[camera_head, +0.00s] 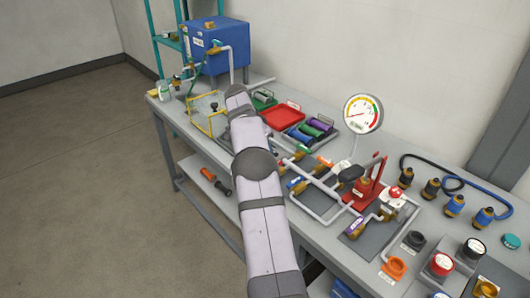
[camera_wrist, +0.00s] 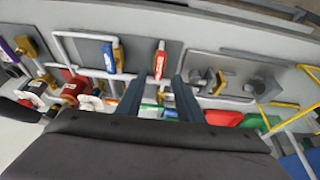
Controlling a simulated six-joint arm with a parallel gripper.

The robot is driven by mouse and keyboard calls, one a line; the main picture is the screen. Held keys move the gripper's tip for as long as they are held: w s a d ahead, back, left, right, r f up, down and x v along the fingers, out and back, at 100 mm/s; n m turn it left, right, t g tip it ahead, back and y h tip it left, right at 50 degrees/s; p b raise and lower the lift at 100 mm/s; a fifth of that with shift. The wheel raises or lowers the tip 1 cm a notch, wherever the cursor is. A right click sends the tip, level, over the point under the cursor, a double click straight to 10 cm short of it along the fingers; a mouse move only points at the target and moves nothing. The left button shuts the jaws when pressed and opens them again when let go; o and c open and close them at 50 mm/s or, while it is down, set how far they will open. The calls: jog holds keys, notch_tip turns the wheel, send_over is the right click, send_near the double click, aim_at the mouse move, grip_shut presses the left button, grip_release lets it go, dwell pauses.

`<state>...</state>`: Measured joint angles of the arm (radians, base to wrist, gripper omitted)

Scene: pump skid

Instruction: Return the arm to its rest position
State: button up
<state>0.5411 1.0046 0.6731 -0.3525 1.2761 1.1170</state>
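My arm reaches up from the bottom of the head view, over the long grey workbench (camera_head: 385,245). Its far end is above the bench's left half, and the arm hides my gripper there. In the wrist view my gripper (camera_wrist: 158,79) has its two dark fingers well apart, with nothing held between them.
A blue tank (camera_head: 218,45) stands at the back left near a yellow frame (camera_head: 191,118). A red tray (camera_head: 283,117), a tray of coloured cylinders (camera_head: 325,133), a round gauge (camera_head: 362,113) and a red pump (camera_head: 368,190) stand rightward. Open floor lies left.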

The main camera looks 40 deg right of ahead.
jog(key=s+a+n+y, duration=0.15)
jog(key=a+n, duration=0.35)
jog(key=a, duration=0.6)
jog(key=s+a+n+y, duration=0.1)
jog(key=s+a+n, duration=0.3)
jog(key=a, duration=0.8)
jog(key=s+a+f+n+y, duration=0.1)
jog(key=s+a+n, duration=0.3)
jog(key=s+a, duration=0.4)
jog(key=s+a+f+n+y, duration=0.1)
jog(key=s+a+f+n, duration=0.3)
jog(key=s+a, duration=0.4)
jog(key=s+n, duration=0.1)
jog(key=s, duration=0.4)
jog(key=shift+s+f, duration=0.3)
jog(key=shift+f, duration=0.05)
